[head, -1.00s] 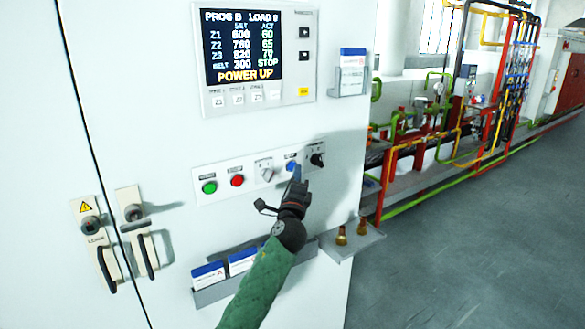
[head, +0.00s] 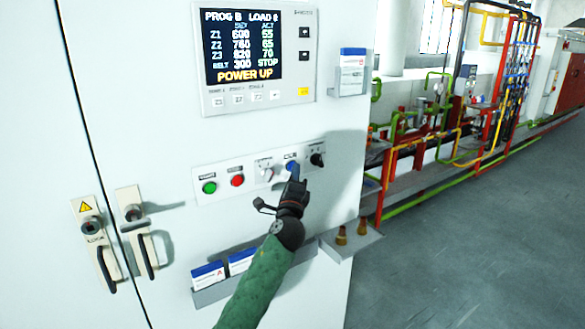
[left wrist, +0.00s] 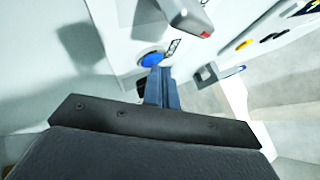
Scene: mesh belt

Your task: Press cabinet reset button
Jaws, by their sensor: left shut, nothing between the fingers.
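The blue button (head: 291,165) sits on the control strip (head: 222,182) of the white cabinet (head: 330,210), between a selector switch and a black knob. It also shows in the left wrist view (left wrist: 152,59), just beyond my fingertips. My left gripper (head: 294,180) is shut and empty, its tips at the lower edge of the button. In the left wrist view the closed fingers (left wrist: 161,85) point at the button and partly overlap it. I cannot tell whether they touch it or whether it is pushed in. My right gripper is not in view.
A green button (head: 209,188), a red button (head: 237,180), a selector switch (head: 266,173) and a black knob (head: 317,159) are close by. The display (head: 244,47) above reads POWER UP. A card holder (head: 212,294) and a small shelf (head: 352,246) project below.

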